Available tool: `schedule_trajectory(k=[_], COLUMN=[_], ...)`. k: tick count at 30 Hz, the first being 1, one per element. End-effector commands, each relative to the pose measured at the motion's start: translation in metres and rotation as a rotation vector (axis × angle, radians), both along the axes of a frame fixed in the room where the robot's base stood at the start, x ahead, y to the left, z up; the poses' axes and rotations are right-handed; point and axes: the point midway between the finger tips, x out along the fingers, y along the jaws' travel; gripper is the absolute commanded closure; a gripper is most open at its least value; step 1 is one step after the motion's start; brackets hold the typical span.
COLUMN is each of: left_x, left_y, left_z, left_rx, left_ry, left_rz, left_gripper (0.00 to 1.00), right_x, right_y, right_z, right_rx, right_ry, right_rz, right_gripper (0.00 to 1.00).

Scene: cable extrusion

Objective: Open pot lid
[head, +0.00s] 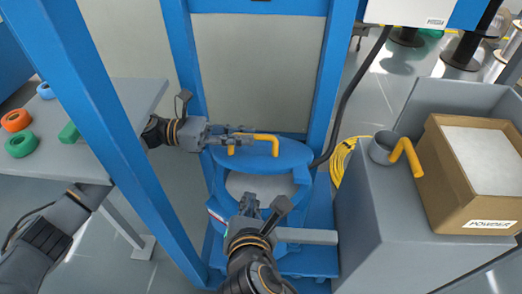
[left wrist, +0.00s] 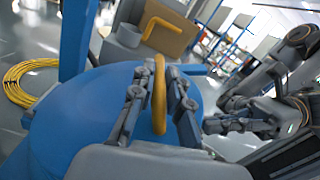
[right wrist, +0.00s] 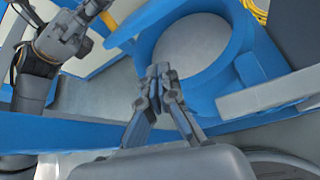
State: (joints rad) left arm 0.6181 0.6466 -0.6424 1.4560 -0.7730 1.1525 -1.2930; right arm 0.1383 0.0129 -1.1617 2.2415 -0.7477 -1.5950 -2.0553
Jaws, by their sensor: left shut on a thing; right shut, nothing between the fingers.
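The blue round pot lid (head: 262,152) with a yellow handle (head: 266,137) is raised at the back of the blue pot (head: 302,190). Below it the pot's opening shows a pale grey inside (right wrist: 195,48). My left gripper (head: 236,141) is shut on the yellow handle; the left wrist view shows the handle (left wrist: 159,95) between its fingers, above the lid's blue face (left wrist: 90,110). My right gripper (head: 250,205) is shut and empty at the pot's front edge. In the right wrist view its fingertips (right wrist: 157,75) meet just in front of the opening.
Blue frame posts (head: 338,80) flank the pot. At right, a grey cabinet (head: 365,220) bears a grey cup with a yellow handle (head: 383,148) and a powder box (head: 470,185). At left, a grey table (head: 120,100) holds tape rolls (head: 20,143). A yellow cable coil (head: 345,160) lies behind.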

Motion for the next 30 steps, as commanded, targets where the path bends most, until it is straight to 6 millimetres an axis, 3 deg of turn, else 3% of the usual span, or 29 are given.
schedule_trajectory(k=[1, 3, 9, 14, 24, 30], left_x=[0.001, 0.001, 0.001, 0.001, 0.001, 0.001], left_y=[0.001, 0.001, 0.001, 0.001, 0.001, 0.001], left_z=[-0.001, -0.001, -0.001, -0.001, -0.002, -0.002], left_rx=[0.001, 0.001, 0.002, 0.003, 0.003, 0.004], left_ry=[-0.002, -0.001, -0.001, -0.001, -0.001, 0.000], left_rz=[0.004, 0.004, 0.004, 0.004, 0.002, 0.003], left_gripper=[1.00, 1.00, 1.00, 1.00, 1.00, 1.00], right_x=[0.002, 0.003, 0.003, 0.016, 0.075, 0.094], right_y=[-0.002, -0.006, -0.014, -0.016, -0.016, -0.015], right_z=[0.021, 0.042, 0.072, 0.071, 0.053, 0.047], right_rx=[-0.064, -0.148, -0.274, -0.294, -0.292, -0.289], right_ry=[-0.065, -0.128, -0.213, -0.223, -0.220, -0.220], right_rz=[0.005, 0.003, -0.011, -0.016, -0.016, -0.013], right_gripper=[1.00, 1.00, 1.00, 1.00, 1.00, 1.00])
